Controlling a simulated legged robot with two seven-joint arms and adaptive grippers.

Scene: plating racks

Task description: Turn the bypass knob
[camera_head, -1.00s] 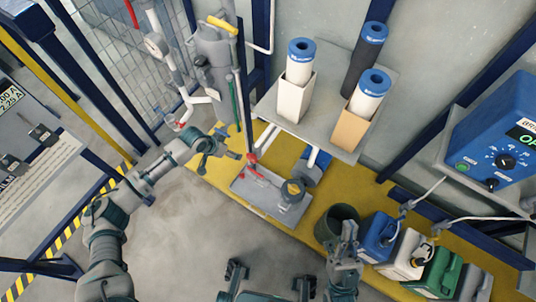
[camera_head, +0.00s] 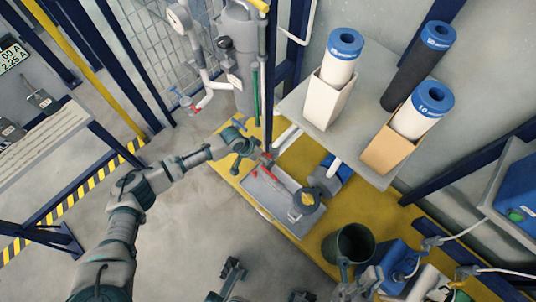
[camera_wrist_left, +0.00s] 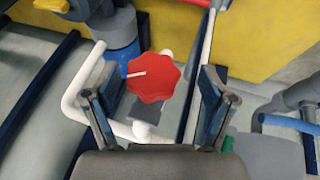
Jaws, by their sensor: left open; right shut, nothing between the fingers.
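A red, lobed knob (camera_wrist_left: 153,77) with a white pointer line shows in the left wrist view. The line points to the left. The knob sits in front of white piping, between the two fingers of my left gripper (camera_wrist_left: 150,88), with a gap on both sides. In the head view my left gripper (camera_head: 243,144) reaches in above the yellow platform, close to a red part (camera_head: 266,158) by the grey tray; I cannot tell whether this is the knob. My right gripper (camera_head: 360,284) is shut and empty at the lower edge, beside the dark bucket.
A grey tray (camera_head: 262,200) with a pump lies on the yellow platform (camera_head: 290,239). A shelf with white and dark filter cartridges (camera_head: 342,57) stands to the right. A dark bucket (camera_head: 350,246) and a blue canister (camera_head: 397,264) stand lower right.

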